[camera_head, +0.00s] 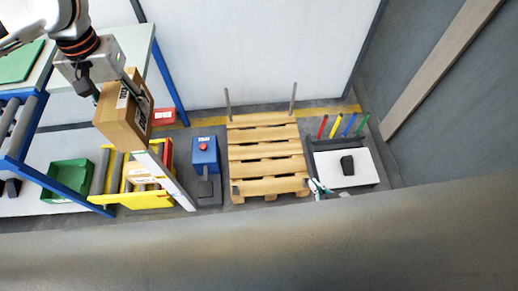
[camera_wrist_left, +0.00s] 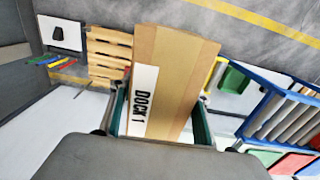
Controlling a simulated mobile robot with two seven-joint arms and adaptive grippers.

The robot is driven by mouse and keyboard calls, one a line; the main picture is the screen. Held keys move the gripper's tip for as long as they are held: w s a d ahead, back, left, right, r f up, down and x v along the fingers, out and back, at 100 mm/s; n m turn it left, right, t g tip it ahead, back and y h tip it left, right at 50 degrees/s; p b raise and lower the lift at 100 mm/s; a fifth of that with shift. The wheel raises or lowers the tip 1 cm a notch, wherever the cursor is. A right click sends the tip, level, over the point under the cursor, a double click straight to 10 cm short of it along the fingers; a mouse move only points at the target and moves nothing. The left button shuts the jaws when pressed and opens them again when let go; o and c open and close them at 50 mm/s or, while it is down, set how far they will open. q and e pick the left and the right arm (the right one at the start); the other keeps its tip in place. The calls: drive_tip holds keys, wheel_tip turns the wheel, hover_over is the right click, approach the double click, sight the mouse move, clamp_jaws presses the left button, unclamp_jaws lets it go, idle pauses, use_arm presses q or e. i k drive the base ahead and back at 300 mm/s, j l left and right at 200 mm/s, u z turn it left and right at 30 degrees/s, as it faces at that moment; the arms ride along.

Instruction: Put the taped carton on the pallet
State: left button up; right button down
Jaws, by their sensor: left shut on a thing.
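The brown carton (camera_head: 122,118) hangs in the air at the left of the head view, tilted. In the wrist view the carton (camera_wrist_left: 185,75) fills the middle and shows a white "DOCK 1" label and a lengthwise strip. My left gripper (camera_head: 115,88) is shut on the carton, its fingers on two opposite sides. The wooden pallet (camera_head: 264,157) lies on the floor right of the carton, empty, with two upright posts at its far edge. My right gripper (camera_head: 318,187) shows only as a small tip by the pallet's near right corner; its jaws are too small to read.
Between carton and pallet stand a yellow frame (camera_head: 145,199) with a white bar and a blue box with a red button (camera_head: 204,152). Right of the pallet is a white-topped table (camera_head: 358,170) with coloured sticks behind. A roller conveyor (camera_head: 22,130) and green bin (camera_head: 68,178) are left.

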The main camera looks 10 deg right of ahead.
sight(261, 163)
drive_tip(key=i+l, duration=0.1)
drive_tip(key=l, duration=1.2)
drive_tip(key=i+z, duration=0.05)
